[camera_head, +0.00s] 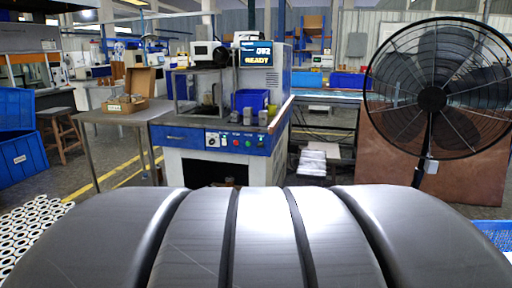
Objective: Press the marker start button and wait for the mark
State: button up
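The marking machine (283,82) stands at the middle back, a blue and white cabinet with an open frame and a marking head (204,52) on top. Its screen (256,54) shows a number that looks like 052 and the word READY. Which one is the start button is too small to tell. My gripper is not in view.
A large grey ridged form fills the bottom of the view. A table (112,114) with a cardboard box (140,82) stands left of the machine, with a stool (60,130) and blue crates (18,158) farther left. A large black fan (433,98) stands at the right.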

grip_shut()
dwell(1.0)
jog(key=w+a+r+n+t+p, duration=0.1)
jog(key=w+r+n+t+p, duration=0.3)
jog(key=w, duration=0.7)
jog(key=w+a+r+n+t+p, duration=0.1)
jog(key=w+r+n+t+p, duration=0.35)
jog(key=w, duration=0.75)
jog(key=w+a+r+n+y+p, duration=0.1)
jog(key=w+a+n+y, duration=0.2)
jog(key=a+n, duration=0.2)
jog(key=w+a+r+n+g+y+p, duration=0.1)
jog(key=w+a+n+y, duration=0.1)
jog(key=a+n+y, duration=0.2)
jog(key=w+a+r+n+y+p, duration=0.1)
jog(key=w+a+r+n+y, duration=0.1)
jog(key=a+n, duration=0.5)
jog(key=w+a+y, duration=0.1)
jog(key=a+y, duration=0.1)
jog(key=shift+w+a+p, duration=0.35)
